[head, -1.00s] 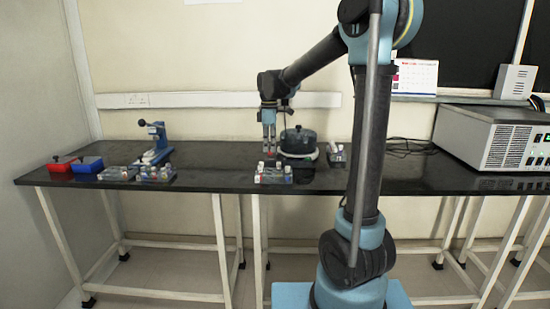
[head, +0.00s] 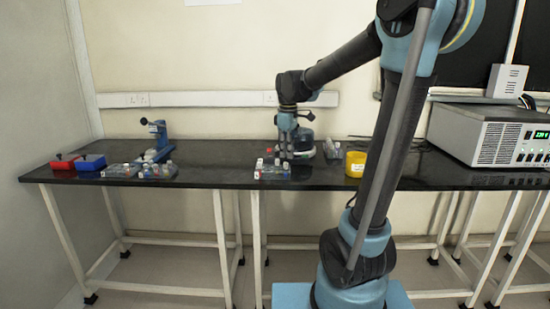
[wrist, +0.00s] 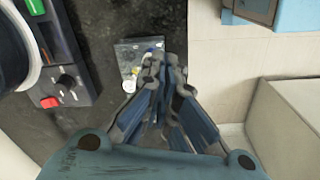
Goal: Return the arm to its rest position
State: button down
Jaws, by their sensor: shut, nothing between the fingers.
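My gripper (head: 287,156) is shut and empty. In the wrist view my gripper's fingertips (wrist: 164,68) are together beside a small rack with vials (wrist: 132,62). I cannot tell the exact gap between fingers and rack.
A yellow cup (head: 355,164) stands near my arm. Another vial rack (head: 158,172), a blue press (head: 158,139), a red box (head: 64,162) and a blue box (head: 91,163) are at left. A grey instrument (head: 487,137) is at right. The front bench strip is partly clear.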

jog(key=s+d+f+m, duration=0.4)
jog(key=s+f, duration=0.1)
jog(key=s, duration=0.3)
jog(key=s+d+f+m+t, duration=0.1)
jog(key=s+d+f+m, duration=0.4)
jog(key=s, duration=0.3)
jog(key=s+d+f+m, duration=0.4)
jog(key=s+d+f, duration=0.1)
jog(key=s, duration=0.4)
jog(key=shift+d+m+t, duration=0.25)
jog(key=shift+m+t, duration=0.15)
jog(key=shift+f, duration=0.1)
